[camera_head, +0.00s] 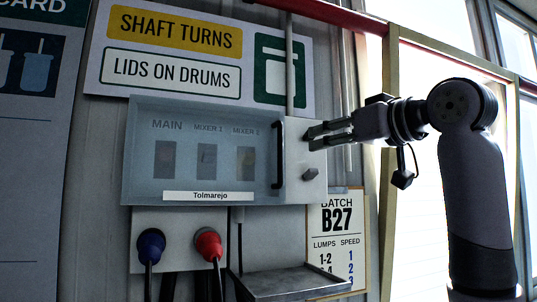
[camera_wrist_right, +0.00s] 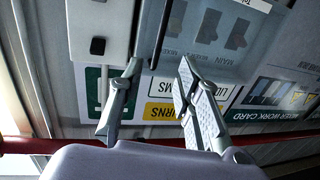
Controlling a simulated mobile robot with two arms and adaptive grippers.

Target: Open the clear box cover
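The clear box cover (camera_head: 140,150) is shut over a wall panel with switches labelled MAIN and MIXER. It also shows upside down in the right wrist view (camera_wrist_right: 190,62). Its black upright handle (camera_head: 278,155) is at the cover's right edge. My right gripper (camera_head: 311,138) is open and empty, with its fingertips just right of the handle in the head view and apart from it. In the right wrist view, the handle (camera_wrist_right: 160,35) lies in line with the gap between the open fingers (camera_wrist_right: 158,72). My left gripper is not in view.
A white box part with a black knob (camera_head: 309,174) is right of the handle. Below hang a blue plug (camera_head: 151,245) and a red plug (camera_head: 208,243). A grey metal tray (camera_head: 285,284) juts out below. Signs surround the panel. A yellowish post (camera_head: 391,190) stands at right.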

